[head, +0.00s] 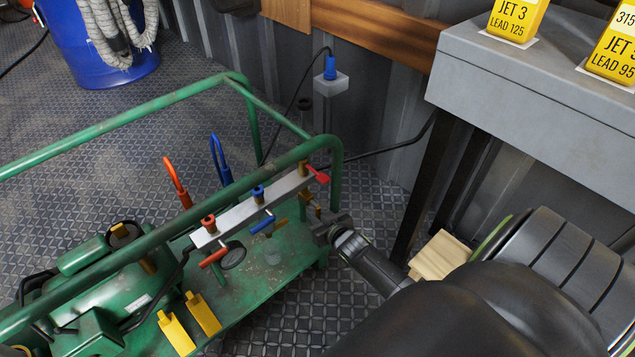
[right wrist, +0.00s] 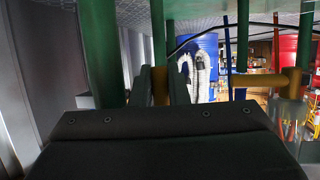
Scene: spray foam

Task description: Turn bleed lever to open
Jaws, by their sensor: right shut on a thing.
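A grey manifold bar (head: 253,207) with several valves is on the green cart. A red lever (head: 214,257) and a blue lever (head: 263,226) are along its front. A short red lever (head: 318,175) is at its right end. My right gripper (head: 316,214) is below that end, shut on a small brass-coloured part (head: 306,198). In the right wrist view the brass part (right wrist: 160,86) stands between the fingers of the right gripper (right wrist: 163,88). Which part is the bleed lever is not clear. My left gripper is out of view.
The green cart frame (head: 170,235) has a rail above the manifold. Red (head: 176,182) and blue (head: 219,160) hose ends rise behind it. A grey table (head: 530,90) stands at the right, and a blue drum (head: 95,45) at the back left.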

